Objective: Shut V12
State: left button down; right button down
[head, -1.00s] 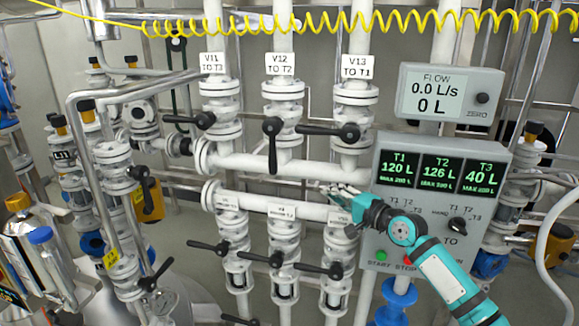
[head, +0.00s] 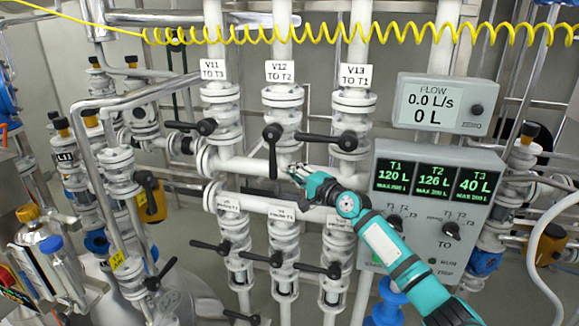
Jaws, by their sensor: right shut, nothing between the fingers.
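The valve V12 (head: 283,97) sits on the middle vertical white pipe under its label "V12 TO T2" (head: 279,72). Its black lever handle (head: 273,155) hangs straight down, in line with the pipe. My right gripper (head: 291,171) is shut and empty. Its fingertips are just right of the lower end of the V12 handle, in front of the horizontal white pipe. I cannot tell whether they touch the handle. My left gripper is not in view.
Valves V11 (head: 219,98) and V13 (head: 355,102) flank V12, their black handles sideways. The V13 handle (head: 327,138) lies just above my right gripper. A flow display (head: 444,103) and a control panel (head: 437,215) stand right; lower valves (head: 283,240) sit below.

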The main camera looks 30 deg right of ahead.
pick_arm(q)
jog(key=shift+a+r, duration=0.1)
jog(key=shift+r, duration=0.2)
pick_arm(e)
jog(key=shift+w+a, duration=0.25)
jog(key=shift+a, duration=0.15)
